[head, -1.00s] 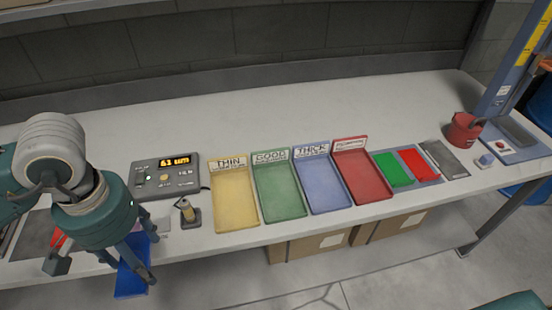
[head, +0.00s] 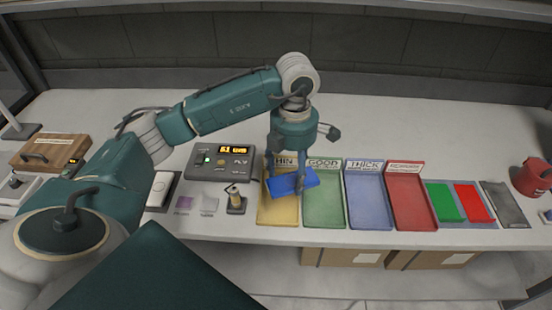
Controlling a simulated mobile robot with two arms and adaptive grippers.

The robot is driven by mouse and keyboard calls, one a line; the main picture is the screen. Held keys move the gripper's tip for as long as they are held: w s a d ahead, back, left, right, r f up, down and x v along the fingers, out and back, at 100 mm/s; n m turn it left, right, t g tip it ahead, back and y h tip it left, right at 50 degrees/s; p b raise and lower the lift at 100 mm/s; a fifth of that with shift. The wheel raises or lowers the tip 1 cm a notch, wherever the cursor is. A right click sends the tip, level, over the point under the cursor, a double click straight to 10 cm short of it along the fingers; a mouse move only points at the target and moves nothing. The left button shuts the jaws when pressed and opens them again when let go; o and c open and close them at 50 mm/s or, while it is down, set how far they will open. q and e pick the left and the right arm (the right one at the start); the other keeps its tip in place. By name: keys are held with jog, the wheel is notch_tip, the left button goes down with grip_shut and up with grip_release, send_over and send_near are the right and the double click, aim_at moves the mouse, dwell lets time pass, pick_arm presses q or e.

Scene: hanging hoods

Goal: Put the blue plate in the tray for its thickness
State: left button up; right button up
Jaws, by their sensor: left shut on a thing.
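The blue plate (head: 291,182) is held in my left gripper (head: 299,184), which is shut on it. The plate is tilted a little and sits over the upper part of the yellow THIN tray (head: 278,214); I cannot tell whether it touches the tray. The green GOOD tray (head: 324,212), the blue THICK tray (head: 370,210) and an empty red tray (head: 411,211) stand in a row to the right. The thickness gauge display (head: 233,150) reads about 61 um. My right gripper is not in view.
A small probe stand (head: 235,200) is left of the yellow tray. Green (head: 445,203) and red (head: 473,203) plates lie on a mat right of the trays, near a dark grey pad (head: 504,205). A red container (head: 532,178) is at the far right. The rear bench is clear.

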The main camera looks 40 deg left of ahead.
pick_arm(q)
jog(key=w+a+f+n+p, duration=0.1)
jog(key=w+a+f+n, duration=0.1)
jog(key=a+n, duration=0.65)
jog(key=f+n+b, duration=0.1)
jog(key=f+b, duration=0.1)
jog(key=f, duration=0.1)
jog(key=d+f+n+b, duration=0.1)
jog(key=f+n+b, duration=0.1)
jog(key=f, duration=0.2)
jog(key=d+f+n+b, duration=0.1)
jog(key=f+b, duration=0.2)
jog(key=shift+w+f+n, duration=0.1)
jog(key=shift+f+n, duration=0.25)
jog(key=shift+f, duration=0.35)
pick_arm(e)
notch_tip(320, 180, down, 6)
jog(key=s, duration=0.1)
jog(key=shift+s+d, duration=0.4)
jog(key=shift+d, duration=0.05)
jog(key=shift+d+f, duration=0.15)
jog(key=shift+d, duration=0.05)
pick_arm(q)
jog(key=shift+f+b, duration=0.55)
jog(key=shift+b, duration=0.05)
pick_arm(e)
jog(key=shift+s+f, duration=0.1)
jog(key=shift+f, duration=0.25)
pick_arm(q)
jog(key=o, duration=1.3)
